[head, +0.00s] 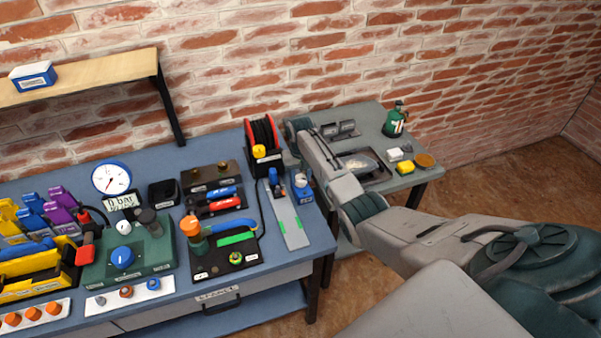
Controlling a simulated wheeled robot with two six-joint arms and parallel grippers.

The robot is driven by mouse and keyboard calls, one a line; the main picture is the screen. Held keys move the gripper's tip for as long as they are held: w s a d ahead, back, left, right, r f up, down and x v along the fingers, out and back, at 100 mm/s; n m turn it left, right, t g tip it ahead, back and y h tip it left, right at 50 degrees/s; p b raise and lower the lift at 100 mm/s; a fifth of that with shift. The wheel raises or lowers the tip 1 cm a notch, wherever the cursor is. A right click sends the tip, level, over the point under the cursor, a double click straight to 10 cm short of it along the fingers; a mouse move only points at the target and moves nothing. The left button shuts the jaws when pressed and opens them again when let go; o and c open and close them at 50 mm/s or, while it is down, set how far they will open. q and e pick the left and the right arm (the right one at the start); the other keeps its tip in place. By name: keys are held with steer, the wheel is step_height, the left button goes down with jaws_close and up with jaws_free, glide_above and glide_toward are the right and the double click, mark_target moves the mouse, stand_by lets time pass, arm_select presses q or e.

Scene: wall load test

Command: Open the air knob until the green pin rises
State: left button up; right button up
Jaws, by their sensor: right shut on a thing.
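My right arm reaches in from the right, and its wrist end is over the right end of the blue bench. My right gripper (299,165) is small and partly hidden there; it is shut on a small blue-topped piece (301,182) that looks like the air knob, but the contact is not clear. I cannot make out a raised green pin. A grey plate (288,218) with green marks lies just in front. My left gripper is not in view.
A green test box (130,262) with a blue knob and a dial gauge (111,178) stand left. A black plate (222,262) with an orange-topped valve (190,226) is mid-bench. A red-black reel (263,135) stands behind. A grey side table (372,116) holds a green bottle (394,122).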

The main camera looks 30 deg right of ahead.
mark_target(301, 178)
steer(key=n+p, duration=0.1)
steer(key=n, duration=0.3)
steer(key=shift+r+n, duration=0.15)
steer(key=shift+n, duration=0.15)
steer(key=n+p, duration=0.1)
steer(key=n, duration=0.3)
steer(key=shift+w+n, duration=0.1)
steer(key=shift+n, duration=0.3)
steer(key=o, duration=1)
step_height(301, 178, up, 11)
steer(key=b, duration=0.2)
steer(key=shift+b, duration=0.35)
steer(key=shift+f, duration=0.25)
